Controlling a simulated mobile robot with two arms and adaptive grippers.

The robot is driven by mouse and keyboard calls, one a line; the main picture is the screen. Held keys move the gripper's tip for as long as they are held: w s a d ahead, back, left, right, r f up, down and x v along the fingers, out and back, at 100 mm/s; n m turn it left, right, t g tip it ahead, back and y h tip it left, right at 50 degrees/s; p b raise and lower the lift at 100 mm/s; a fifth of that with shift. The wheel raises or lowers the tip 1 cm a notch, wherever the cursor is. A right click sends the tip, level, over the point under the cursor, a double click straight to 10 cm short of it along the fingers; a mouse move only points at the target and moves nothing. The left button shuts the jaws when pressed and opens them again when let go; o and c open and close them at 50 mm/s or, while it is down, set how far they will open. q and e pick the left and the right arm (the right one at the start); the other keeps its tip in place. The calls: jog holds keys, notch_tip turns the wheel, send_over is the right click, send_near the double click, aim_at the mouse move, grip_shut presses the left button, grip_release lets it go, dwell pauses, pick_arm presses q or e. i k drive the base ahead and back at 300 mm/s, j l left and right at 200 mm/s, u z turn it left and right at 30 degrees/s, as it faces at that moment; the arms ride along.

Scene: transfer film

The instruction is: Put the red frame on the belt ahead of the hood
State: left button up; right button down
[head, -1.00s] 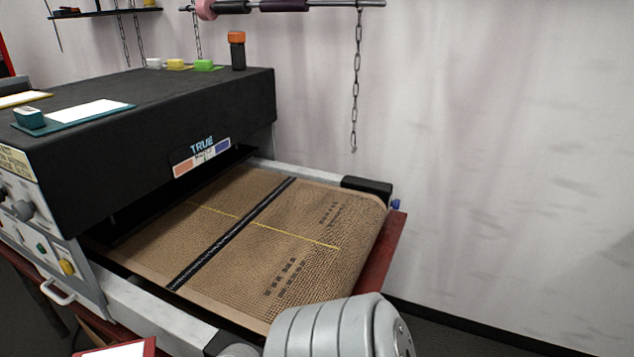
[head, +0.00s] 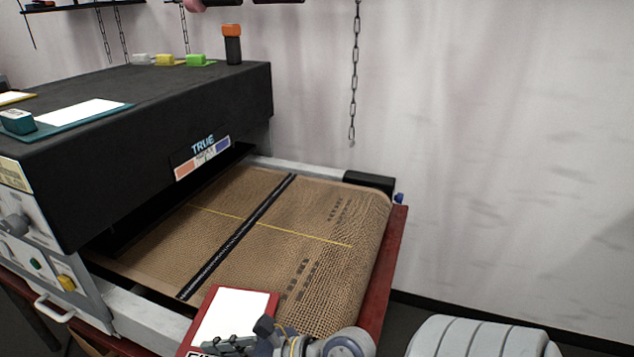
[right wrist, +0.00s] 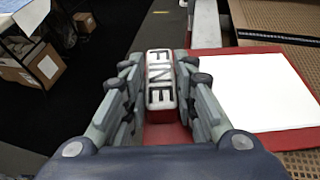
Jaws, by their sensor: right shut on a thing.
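The red frame (head: 272,308) holds a white sheet and is at the bottom middle of the head view, over the near side of the brown mesh belt (head: 330,230) and its pale rail. The black hood (head: 130,150) covers the belt's left part. My left gripper is not in view.
A teal frame (head: 80,115) and small coloured blocks stand on the hood. A chain (head: 354,80) hangs behind.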

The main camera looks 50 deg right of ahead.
aim_at(295, 240)
jog(key=i+z, duration=0.1)
jog(key=z, duration=0.25)
jog(key=i+j+z, duration=0.1)
jog(key=z, duration=0.25)
jog(key=j+z, duration=0.1)
jog(key=z, duration=0.25)
jog(key=i+j+z, duration=0.15)
jog(key=z, duration=0.2)
jog(key=i+j+z, duration=0.15)
jog(key=z, duration=0.2)
jog(key=i+j+z, duration=0.2)
jog(key=z, duration=0.15)
